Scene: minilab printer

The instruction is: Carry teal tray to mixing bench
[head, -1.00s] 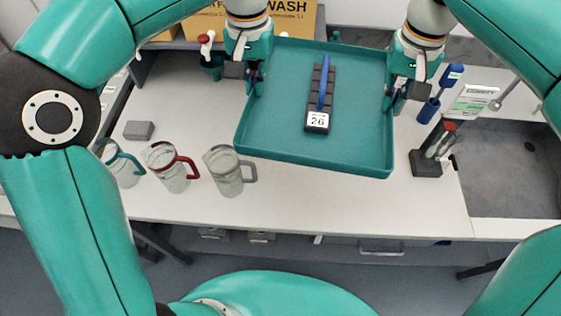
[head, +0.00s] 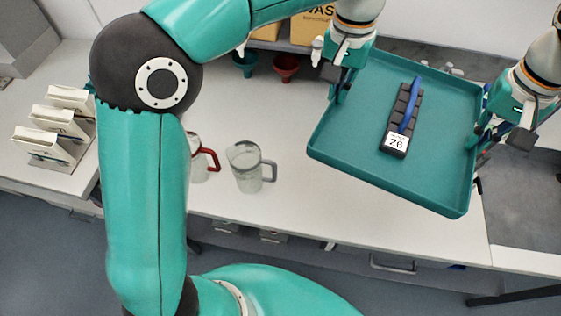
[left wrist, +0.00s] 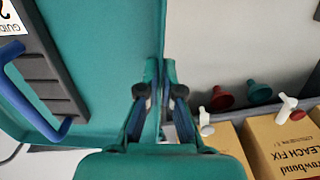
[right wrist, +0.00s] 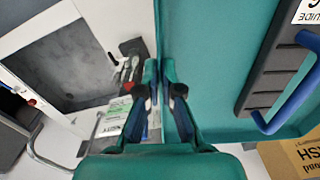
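The teal tray (head: 350,150) is held between my two grippers above the white bench (head: 290,185), tilted in the head view. A dark block with a blue handle and a label reading 26 (head: 396,142) lies in it. My left gripper (head: 340,92) is shut on the tray's left wall; the left wrist view shows the fingers (left wrist: 160,95) on either side of the wall. My right gripper (head: 478,138) is shut on the right wall; the right wrist view shows its fingers (right wrist: 160,90) around the wall. The tray's underside is hidden.
A grey-handled beaker (head: 246,166) and a red-handled one (head: 200,160), partly behind my arm, stand on the bench. Red (head: 286,66) and teal (head: 245,62) funnels and yellow boxes (head: 310,30) are at the back. White boxes (head: 58,125) stand at left. A dark recess (head: 520,200) lies at right.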

